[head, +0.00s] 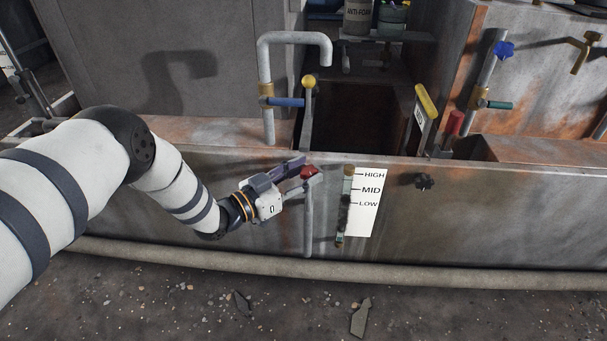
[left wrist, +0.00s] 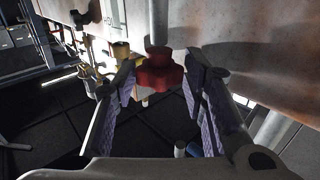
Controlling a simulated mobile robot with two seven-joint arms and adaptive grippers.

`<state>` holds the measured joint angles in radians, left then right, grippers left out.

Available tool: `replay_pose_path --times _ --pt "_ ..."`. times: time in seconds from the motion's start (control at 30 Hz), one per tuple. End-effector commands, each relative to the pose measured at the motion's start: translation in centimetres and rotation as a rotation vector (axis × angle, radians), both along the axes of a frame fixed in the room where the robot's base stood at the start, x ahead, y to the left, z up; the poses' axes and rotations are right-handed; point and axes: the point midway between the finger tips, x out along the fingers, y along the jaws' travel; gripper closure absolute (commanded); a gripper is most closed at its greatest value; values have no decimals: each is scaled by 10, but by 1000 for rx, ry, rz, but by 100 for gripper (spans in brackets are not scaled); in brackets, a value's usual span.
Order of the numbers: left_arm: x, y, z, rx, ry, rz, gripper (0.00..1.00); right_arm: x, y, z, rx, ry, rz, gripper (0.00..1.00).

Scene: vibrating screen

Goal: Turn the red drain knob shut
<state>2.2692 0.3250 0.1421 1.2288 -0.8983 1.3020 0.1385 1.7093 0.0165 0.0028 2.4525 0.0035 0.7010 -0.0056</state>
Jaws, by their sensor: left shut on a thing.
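The red drain knob (head: 309,170) sits on a pipe at the front wall of the metal tank. My left gripper (head: 304,173) comes in from the left and is shut on the knob. In the left wrist view the red lobed knob (left wrist: 158,72) is between the two fingertips of the left gripper (left wrist: 160,80), with a grey pipe beyond it. The fingers hide part of the knob in the head view. My right gripper is in neither view.
A level gauge with a HIGH, MID, LOW label (head: 364,203) is just right of the knob. A black knob (head: 424,182) is farther right. A curved pipe (head: 266,75) with a blue lever (head: 286,102) stands behind. A hose (head: 200,258) runs along the tank's foot.

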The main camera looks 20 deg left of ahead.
Motion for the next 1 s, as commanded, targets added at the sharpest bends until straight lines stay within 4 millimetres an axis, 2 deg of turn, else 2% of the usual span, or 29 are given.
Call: replay_pose_path --times 0.27,0.3,0.37,0.77,1.0 --pt "-2 -2 -2 1 5 -5 89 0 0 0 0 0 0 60" --pt "-2 -2 -2 2 5 -5 52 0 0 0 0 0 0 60" --pt "-1 -2 -2 1 4 -4 41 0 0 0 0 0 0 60" --pt "-3 2 0 1 1 1 41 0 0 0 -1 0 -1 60" --pt "-41 24 -1 0 4 1 41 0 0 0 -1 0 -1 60"
